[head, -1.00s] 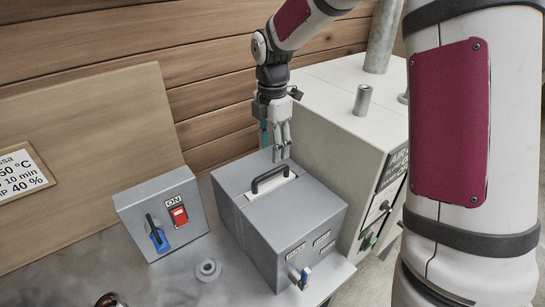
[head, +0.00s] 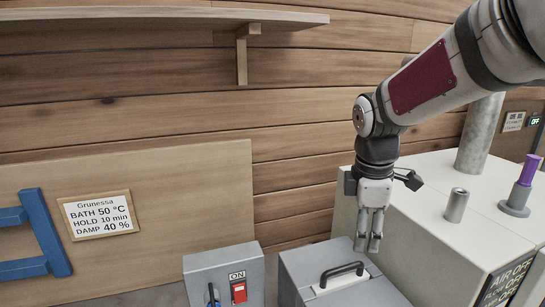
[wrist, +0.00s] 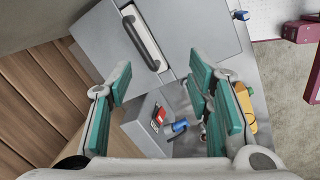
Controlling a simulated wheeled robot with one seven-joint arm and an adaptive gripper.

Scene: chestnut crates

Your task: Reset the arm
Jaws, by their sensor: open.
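My gripper (head: 368,243) hangs from my arm, fingers pointing down, above the grey box with a black lid handle (head: 342,272). In the wrist view my gripper (wrist: 158,100) shows its two teal-padded fingers spread wide, with nothing between them. The grey box (wrist: 205,30) lies beyond the fingertips, its handle (wrist: 140,40) apart from them. In the head view the box's lower part is cut off by the bottom edge.
A control box (head: 222,272) with a red switch stands left of the grey box. A large pale cabinet (head: 430,220) with metal posts stands to the right. A wooden shelf (head: 160,17) is on the plank wall; a sign (head: 97,215) and blue frame (head: 45,235) are at left.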

